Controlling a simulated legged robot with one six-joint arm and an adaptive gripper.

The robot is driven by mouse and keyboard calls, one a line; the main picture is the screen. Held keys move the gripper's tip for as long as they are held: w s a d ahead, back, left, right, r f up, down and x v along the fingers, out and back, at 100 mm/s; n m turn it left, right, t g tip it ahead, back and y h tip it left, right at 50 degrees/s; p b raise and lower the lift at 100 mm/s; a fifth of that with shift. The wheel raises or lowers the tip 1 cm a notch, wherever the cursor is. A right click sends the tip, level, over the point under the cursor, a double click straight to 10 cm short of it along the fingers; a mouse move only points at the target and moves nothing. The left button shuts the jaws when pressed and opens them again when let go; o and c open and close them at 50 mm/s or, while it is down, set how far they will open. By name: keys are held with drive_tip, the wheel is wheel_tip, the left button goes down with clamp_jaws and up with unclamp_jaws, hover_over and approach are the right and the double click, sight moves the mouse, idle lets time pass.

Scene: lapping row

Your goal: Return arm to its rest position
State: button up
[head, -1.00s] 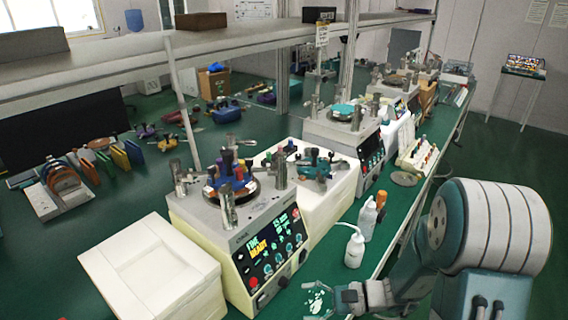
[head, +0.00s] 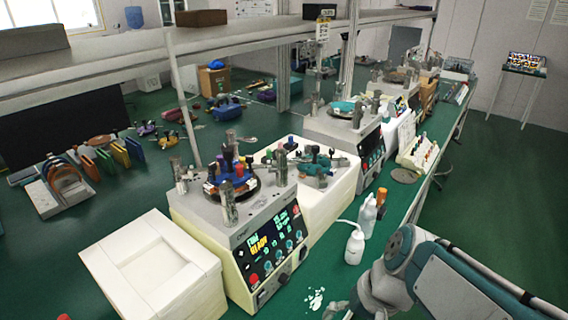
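My arm (head: 398,272) is at the lower right of the head view, folded close to my body. What looks like part of my gripper (head: 338,309) shows at the bottom edge beside the green bench (head: 345,283). Most of it is cut off by the frame, and its fingers cannot be made out. I see nothing held in the part that shows.
White fragments (head: 316,298) lie on the bench near the arm. A white squeeze bottle (head: 355,246) and another bottle (head: 368,216) stand beyond. A lapping machine (head: 262,240) is to the left, a white box (head: 150,268) beside it.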

drive_tip(key=s+d+r+n+t+h, duration=0.2)
drive_tip(key=d+r+t+h, duration=0.2)
drive_tip(key=d+r, duration=0.1)
drive_tip(key=shift+r+t, duration=0.4)
drive_tip(key=shift+r, duration=0.4)
